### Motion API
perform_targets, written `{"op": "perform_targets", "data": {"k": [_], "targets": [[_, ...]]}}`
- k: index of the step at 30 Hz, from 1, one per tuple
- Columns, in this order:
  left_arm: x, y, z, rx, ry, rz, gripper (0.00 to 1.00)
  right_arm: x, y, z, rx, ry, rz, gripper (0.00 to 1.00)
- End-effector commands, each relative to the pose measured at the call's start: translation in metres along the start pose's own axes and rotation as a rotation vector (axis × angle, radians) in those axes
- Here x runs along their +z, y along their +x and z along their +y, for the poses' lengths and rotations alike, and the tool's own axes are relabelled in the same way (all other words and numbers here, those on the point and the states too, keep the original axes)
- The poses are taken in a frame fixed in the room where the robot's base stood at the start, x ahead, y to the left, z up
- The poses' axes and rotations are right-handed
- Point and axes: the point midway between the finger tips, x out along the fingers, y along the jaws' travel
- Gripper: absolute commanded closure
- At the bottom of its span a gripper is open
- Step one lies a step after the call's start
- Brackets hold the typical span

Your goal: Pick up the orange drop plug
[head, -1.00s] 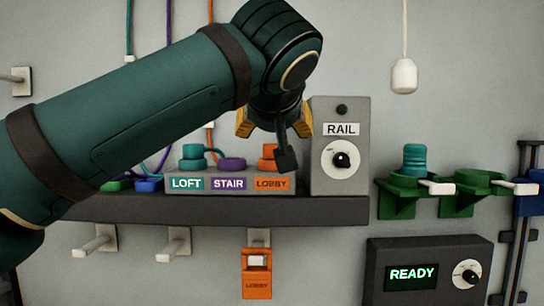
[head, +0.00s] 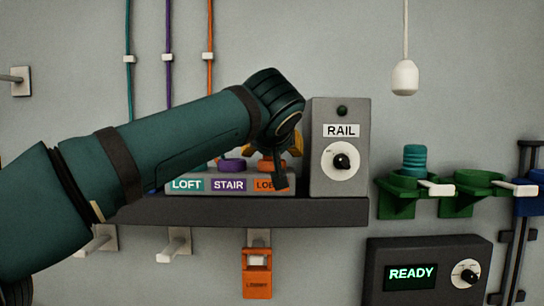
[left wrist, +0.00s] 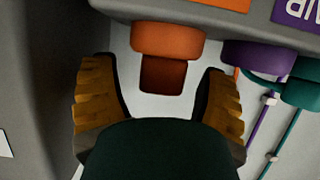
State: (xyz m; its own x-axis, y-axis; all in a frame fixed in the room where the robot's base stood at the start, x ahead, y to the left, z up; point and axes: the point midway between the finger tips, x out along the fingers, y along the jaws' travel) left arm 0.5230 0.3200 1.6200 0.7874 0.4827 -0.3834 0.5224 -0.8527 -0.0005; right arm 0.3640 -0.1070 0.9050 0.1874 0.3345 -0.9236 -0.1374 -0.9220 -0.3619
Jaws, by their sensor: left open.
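The orange drop plug (head: 267,164) stands in its socket behind the LOBBY label on the grey shelf box (head: 232,186), partly hidden by my left gripper in the head view. In the left wrist view the orange plug (left wrist: 168,40) shows from close up, with a darker lower part. My left gripper (head: 284,152) is at the plug. In the wrist view its yellow fingers (left wrist: 158,78) are open, one on either side of the plug's darker part, with a gap visible on both sides. My right gripper is not in view.
The grey RAIL box (head: 340,120) stands close on the right of my left gripper. The purple plug (head: 231,165) is close on its left. An orange LOBBY tag (head: 257,273) hangs below the shelf (head: 330,210). Green holders (head: 400,190) are further right.

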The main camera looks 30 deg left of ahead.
Motion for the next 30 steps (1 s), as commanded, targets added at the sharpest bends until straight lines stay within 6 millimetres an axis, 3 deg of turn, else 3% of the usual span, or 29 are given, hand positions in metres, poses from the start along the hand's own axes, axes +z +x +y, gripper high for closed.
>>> {"op": "perform_targets", "data": {"k": [3, 9, 10, 23, 30], "targets": [[0.000, 0.000, 0.000, 0.000, 0.000, 0.000, 0.26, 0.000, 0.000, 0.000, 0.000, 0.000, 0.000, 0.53], [0.000, -0.001, 0.000, 0.000, 0.000, 0.001, 0.96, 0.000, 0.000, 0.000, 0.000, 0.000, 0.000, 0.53], [0.000, -0.001, 0.000, 0.000, 0.000, 0.001, 1.00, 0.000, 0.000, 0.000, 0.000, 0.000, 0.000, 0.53], [-0.002, -0.001, 0.000, 0.000, -0.001, 0.001, 1.00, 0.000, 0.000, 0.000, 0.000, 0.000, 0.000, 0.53], [-0.023, -0.010, 0.000, 0.001, -0.003, 0.003, 1.00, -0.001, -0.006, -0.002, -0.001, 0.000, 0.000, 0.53]]}}
